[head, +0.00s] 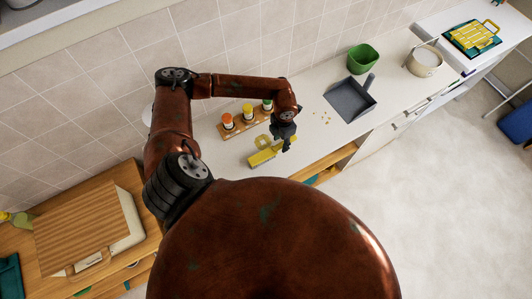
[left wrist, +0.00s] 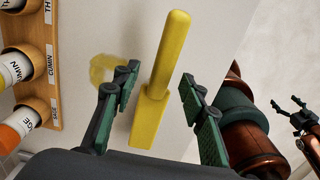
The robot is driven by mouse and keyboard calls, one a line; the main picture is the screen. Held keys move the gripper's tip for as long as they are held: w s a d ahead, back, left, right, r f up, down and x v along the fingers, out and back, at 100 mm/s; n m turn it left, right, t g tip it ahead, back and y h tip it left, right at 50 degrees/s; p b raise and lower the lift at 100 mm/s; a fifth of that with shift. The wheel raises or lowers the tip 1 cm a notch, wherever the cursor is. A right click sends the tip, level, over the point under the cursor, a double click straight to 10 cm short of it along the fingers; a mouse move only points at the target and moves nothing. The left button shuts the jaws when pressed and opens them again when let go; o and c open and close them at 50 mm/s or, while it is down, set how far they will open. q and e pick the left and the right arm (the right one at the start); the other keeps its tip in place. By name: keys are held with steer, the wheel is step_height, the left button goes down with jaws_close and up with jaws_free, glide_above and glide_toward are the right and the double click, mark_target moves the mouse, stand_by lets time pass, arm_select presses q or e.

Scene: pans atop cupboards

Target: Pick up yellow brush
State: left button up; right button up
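The yellow brush (head: 265,156) lies on the white counter in front of the spice rack. In the left wrist view the yellow brush (left wrist: 155,100) shows its handle pointing up and away, with its wider block nearer me. My left gripper (head: 286,144) is over the counter at the brush's right end. In the left wrist view its fingers (left wrist: 160,90) are apart on either side of the brush, with nothing clamped. Whether they are down at brush height is unclear. My right gripper (left wrist: 286,103) shows at the right edge of the left wrist view, its fingers spread and empty.
A wooden spice rack (head: 234,130) with jars stands behind the brush.

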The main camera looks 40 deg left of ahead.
arm_select(q)
steer(key=shift+f, duration=0.65)
steer(key=shift+d+f, duration=0.1)
steer(key=shift+f, duration=0.55)
steer(key=c, duration=0.7)
jaws_close()
arm_select(e)
steer(key=shift+w+a+r, duration=0.2)
steer(key=shift+w+r, duration=0.3)
steer(key=shift+w, duration=0.35)
